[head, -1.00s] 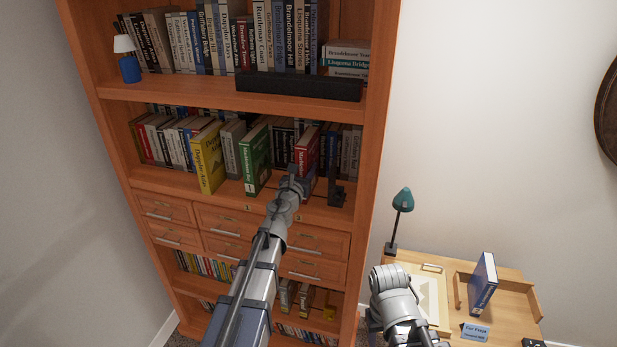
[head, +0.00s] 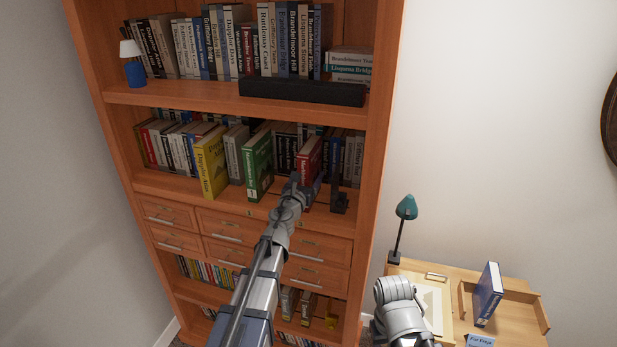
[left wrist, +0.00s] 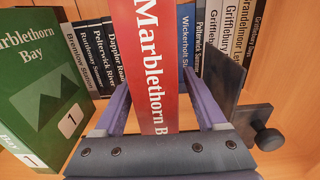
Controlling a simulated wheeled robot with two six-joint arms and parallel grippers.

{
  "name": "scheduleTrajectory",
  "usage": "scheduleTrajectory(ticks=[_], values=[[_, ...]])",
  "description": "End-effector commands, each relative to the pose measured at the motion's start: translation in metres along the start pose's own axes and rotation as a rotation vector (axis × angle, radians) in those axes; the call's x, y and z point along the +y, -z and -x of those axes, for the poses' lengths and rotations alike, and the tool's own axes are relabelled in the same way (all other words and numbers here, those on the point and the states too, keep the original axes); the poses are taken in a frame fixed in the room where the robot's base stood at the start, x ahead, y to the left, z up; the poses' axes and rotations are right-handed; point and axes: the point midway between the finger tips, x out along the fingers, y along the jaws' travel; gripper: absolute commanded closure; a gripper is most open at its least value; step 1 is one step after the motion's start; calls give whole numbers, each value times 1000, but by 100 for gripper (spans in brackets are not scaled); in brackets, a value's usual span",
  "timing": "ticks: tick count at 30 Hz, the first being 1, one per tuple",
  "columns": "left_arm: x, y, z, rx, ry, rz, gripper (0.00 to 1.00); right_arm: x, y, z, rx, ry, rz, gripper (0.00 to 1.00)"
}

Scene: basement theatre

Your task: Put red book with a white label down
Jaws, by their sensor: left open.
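The red book (head: 309,156) stands upright on the middle shelf, with white lettering on its spine. It also shows close up in the left wrist view (left wrist: 150,50); its lower end is hidden by the gripper's body. My left gripper (head: 308,186) is open at the shelf front. In the left wrist view its two fingers (left wrist: 157,100) lie on either side of the book, with a gap visible at least on the right. I cannot make out a white label on the book. My right gripper is out of view.
A green book (head: 257,163) and a yellow book (head: 209,165) stand to the left. A dark bookend (head: 339,200) stands close on the right. More books fill the shelf behind. A desk (head: 455,285) with a blue book (head: 487,295) and lamp (head: 405,208) is at the right.

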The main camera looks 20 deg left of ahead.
Motion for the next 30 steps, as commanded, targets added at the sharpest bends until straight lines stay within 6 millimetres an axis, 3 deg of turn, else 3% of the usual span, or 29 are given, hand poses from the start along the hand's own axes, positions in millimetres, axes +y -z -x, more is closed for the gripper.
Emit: scheduleTrajectory(ticks=[5, 8, 24, 30], values=[[0, -5, 0, 0, 0, 0, 26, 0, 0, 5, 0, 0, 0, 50], [0, -3, 12, 0, 0, 0, 26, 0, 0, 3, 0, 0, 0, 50], [0, -3, 112, 0, -1, 0, 26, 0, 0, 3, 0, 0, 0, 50], [0, -3, 121, 0, 0, 0, 26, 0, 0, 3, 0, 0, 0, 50]])
